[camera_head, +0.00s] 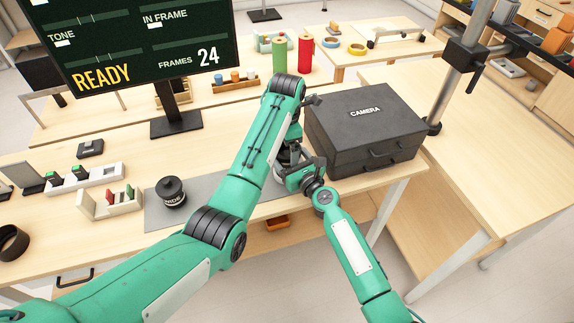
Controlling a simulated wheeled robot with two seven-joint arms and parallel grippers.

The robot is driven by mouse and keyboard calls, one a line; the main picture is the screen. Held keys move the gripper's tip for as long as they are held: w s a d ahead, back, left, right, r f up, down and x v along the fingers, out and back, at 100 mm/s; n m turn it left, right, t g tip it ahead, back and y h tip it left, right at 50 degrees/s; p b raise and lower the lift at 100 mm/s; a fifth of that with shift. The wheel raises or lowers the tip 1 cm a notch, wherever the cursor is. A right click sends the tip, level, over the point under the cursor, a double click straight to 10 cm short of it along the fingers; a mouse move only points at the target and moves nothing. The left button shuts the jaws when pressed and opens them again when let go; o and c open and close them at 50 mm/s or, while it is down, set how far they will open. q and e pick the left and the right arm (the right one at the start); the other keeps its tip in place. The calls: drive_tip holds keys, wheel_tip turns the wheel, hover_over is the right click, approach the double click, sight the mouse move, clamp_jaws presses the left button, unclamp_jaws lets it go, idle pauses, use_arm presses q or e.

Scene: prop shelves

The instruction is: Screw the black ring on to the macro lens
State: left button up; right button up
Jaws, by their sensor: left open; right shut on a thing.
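My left arm reaches across the mat and bends down. Its open gripper (288,160) is close above and beside my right gripper, partly hidden by the arm links. My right gripper (298,178) comes in from the lower right and is shut on a partly hidden dark object at the mat's right end. I cannot tell whether this is the macro lens or a ring. A black ring (12,242) lies on the table at the far left. A black lens marked "WIDE" (173,194) stands upright on the grey mat (205,187), left of my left arm.
A closed black case marked "CAMERA" (365,125) stands just right of the grippers. A screen (140,40) stands behind. White holders (110,203) are on the left. A metal post (455,75) rises at the right; the right table (500,140) is mostly clear.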

use_arm(q)
drive_tip(key=shift+r, duration=1.9)
drive_tip(key=c, duration=0.3)
drive_tip(key=m, duration=0.1)
drive_tip(key=r+m, duration=0.1)
drive_tip(key=w+m, duration=0.1)
drive_tip(key=m, duration=0.1)
drive_tip(key=shift+d+r+t, duration=0.3)
drive_tip(key=shift+r, duration=0.1)
drive_tip(key=shift+w+d+r+m, duration=0.15)
drive_tip(key=shift+r+m, duration=0.25)
drive_tip(key=shift+m, duration=0.8)
drive_tip(key=m, duration=0.7)
drive_tip(key=s+m, duration=0.1)
drive_tip(key=m, duration=0.6)
drive_tip(key=a+r+m, duration=0.1)
drive_tip(key=m, duration=0.6)
drive_tip(key=shift+s, duration=0.15)
